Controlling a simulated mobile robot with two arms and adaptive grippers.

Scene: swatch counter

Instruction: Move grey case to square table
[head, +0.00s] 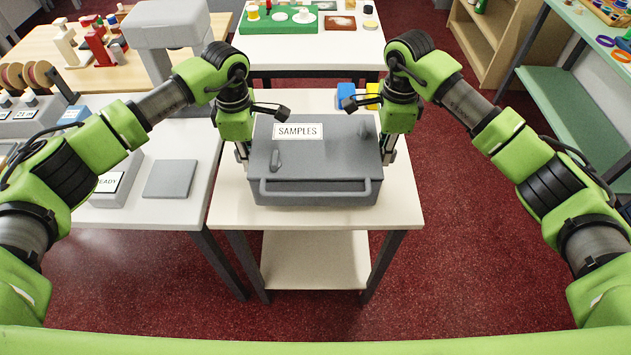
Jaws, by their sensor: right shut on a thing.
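The grey case (318,160) has a lid with a white SAMPLES label, dark grey latches and a front bar handle. It is level, over the middle of a small white-topped table (400,212) with dark legs and a lower shelf. I cannot tell whether its base touches the top. My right gripper (388,155) points down at the case's right side and is shut on it. My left gripper (242,152) points down at the case's left side; its fingertips are partly hidden, so its grip is unclear. Which table is the square one is not marked.
Another white table (285,52) behind holds a green mat and small items. A counter with a grey plate (170,179) is at left. Red floor is open at right, before green shelving (575,125).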

